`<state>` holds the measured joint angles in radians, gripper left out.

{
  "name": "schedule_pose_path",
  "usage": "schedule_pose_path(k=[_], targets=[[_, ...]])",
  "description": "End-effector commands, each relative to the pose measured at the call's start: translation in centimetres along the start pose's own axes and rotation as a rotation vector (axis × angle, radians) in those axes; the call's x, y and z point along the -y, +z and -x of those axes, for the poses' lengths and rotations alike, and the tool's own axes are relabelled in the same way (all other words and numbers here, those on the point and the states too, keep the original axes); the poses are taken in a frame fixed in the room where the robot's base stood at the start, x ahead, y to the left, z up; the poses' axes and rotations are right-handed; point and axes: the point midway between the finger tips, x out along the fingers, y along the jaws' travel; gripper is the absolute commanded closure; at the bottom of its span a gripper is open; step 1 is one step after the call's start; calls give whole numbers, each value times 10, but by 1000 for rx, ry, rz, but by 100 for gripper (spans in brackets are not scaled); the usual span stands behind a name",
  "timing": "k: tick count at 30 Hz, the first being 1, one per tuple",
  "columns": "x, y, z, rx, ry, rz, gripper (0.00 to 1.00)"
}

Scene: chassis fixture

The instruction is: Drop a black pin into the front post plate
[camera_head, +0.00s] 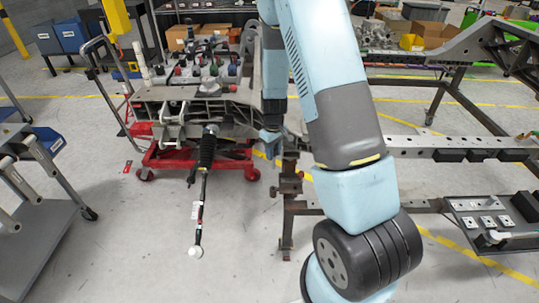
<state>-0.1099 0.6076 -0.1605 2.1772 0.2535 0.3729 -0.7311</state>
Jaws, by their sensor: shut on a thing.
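My gripper (270,142) hangs at the end of my light blue forearm in the middle of the picture. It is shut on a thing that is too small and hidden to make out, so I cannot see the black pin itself. A dark metal post (287,215) with small bracket plates (289,184) stands just below and to the right of the gripper. I cannot tell which plate is the front post plate, and its holes do not show. The gripper appears above these brackets; contact cannot be told.
A chassis assembly (190,105) on a red wheeled stand (195,160) is left of the gripper, with a strut (203,195) hanging from it. A grey cart (45,215) is at left. A rail with black blocks (485,154) and a parts tray (470,212) are at right.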

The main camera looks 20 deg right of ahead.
Motion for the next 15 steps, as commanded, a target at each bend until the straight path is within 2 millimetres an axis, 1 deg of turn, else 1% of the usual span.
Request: schedule_pose_path(k=[6,15], targets=[[0,0,7,1,-1,-1,100],[0,0,8,1,0,-2,100]])
